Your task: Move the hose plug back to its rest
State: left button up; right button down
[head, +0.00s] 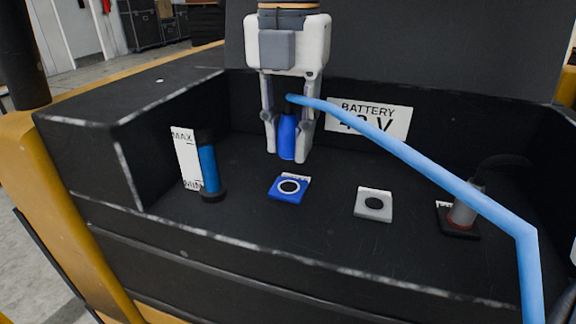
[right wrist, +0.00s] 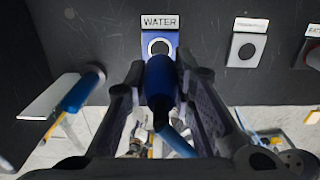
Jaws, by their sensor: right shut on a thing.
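My right gripper (head: 288,152) is shut on the blue hose plug (head: 287,136), which hangs upright between the two fingers. A light blue hose (head: 400,150) runs from the plug's top to the lower right. Below the plug, and apart from it, is a blue square fitting (head: 289,187) with a white ring and dark centre. The right wrist view shows the plug (right wrist: 160,82) just short of this fitting (right wrist: 159,45), labelled WATER. A grey square plate (head: 374,204) with a dark round centre lies to its right. I cannot tell which one is the rest. My left gripper is out of view.
A blue gauge tube (head: 208,168) stands at the left by a white MAX/MIN plate (head: 186,158). A grey connector (head: 466,205) with a red ring stands at the right. A BATTERY 48 V label (head: 385,118) is on the back wall. Dark walls bound the recess.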

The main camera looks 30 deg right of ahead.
aim_at(289, 97)
jog(key=shift+r, duration=0.35)
jog(key=shift+r, duration=3)
jog(key=shift+f, duration=0.1)
